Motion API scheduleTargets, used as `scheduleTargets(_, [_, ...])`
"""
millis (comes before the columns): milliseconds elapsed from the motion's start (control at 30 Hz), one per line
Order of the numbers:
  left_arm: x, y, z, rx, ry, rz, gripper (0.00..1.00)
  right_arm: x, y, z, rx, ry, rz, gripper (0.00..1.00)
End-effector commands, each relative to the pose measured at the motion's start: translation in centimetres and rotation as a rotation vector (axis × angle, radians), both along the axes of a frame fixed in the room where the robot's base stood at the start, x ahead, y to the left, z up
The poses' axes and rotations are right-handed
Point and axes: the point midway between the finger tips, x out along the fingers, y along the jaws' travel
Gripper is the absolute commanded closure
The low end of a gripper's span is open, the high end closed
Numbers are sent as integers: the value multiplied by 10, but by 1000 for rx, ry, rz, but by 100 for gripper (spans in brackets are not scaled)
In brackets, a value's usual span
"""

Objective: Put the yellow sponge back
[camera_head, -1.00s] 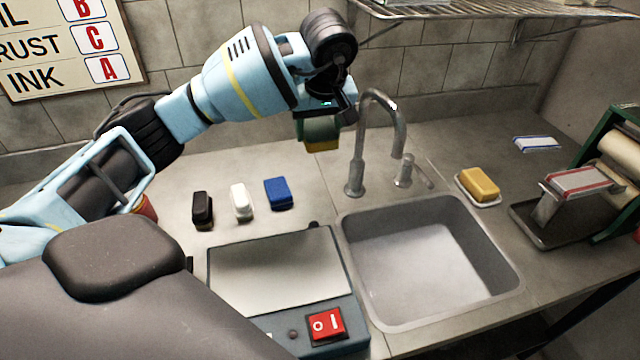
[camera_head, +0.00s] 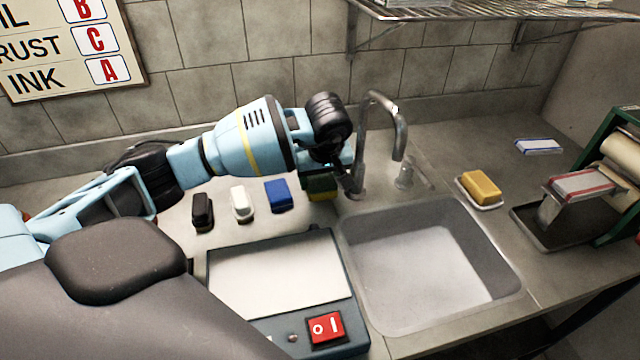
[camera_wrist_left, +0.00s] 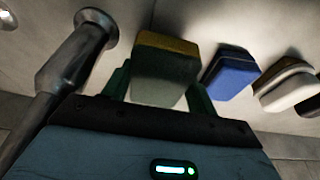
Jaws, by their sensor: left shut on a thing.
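The sponge (camera_head: 322,192) has a yellow layer and a green layer. It is in my left gripper (camera_head: 322,178), low beside the faucet base and just right of the blue block. In the left wrist view the sponge (camera_wrist_left: 165,70) sits between the two green fingers of my left gripper (camera_wrist_left: 160,85), which are shut on it. Its yellow side faces the counter. I cannot tell whether it touches the counter. My right gripper is not in view.
A blue block (camera_head: 278,195), a white block (camera_head: 242,204) and a black block (camera_head: 203,211) stand in a row to the left. The faucet (camera_head: 362,150) is close on the right. The sink (camera_head: 425,265), a soap dish (camera_head: 487,205) and a switch box (camera_head: 280,275) are nearby.

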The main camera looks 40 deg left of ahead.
Motion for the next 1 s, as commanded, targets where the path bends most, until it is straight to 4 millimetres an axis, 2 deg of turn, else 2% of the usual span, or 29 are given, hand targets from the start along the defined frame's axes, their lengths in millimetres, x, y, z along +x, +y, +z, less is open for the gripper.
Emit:
scheduleTargets(33, [-1, 0, -10, 1, 4, 0, 60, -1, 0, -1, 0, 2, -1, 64])
scheduleTargets(133, [0, 0, -19, 0, 1, 0, 60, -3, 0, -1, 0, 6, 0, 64])
scheduleTargets(500, [0, 0, -23, 1, 1, 1, 60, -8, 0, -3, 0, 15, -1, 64])
scheduleTargets(533, [0, 0, -23, 1, 1, 0, 40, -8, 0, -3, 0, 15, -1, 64])
scheduleTargets(667, [0, 0, -22, 1, 1, 0, 22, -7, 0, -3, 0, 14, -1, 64])
scheduleTargets(1000, [0, 0, -19, 1, -1, 0, 20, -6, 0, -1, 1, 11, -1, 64])
